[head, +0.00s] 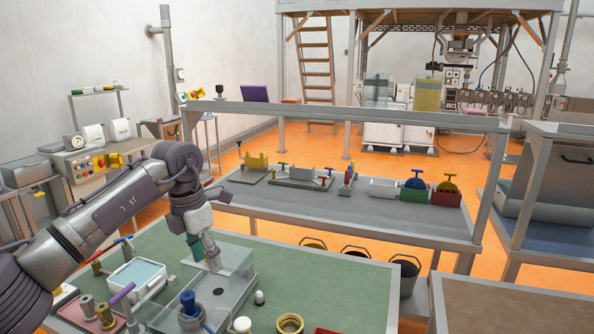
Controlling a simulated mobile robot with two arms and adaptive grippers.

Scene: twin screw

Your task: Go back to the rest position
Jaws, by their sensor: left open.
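My left arm comes in from the left, and its wrist bends down over the green-topped table (330,272). My left gripper (212,264) points down and is open. It is above or beside a clear-walled tray (238,288) on that table; the exact gap cannot be told. No object shows between its fingers. My right gripper is not in view.
Near the gripper stand a blue-topped part (188,302), a white container with blue contents (137,273), a red tray (104,324) and brass rings (290,323). A grey shelf table (340,207) with valves is behind. Dark bins (407,272) stand between.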

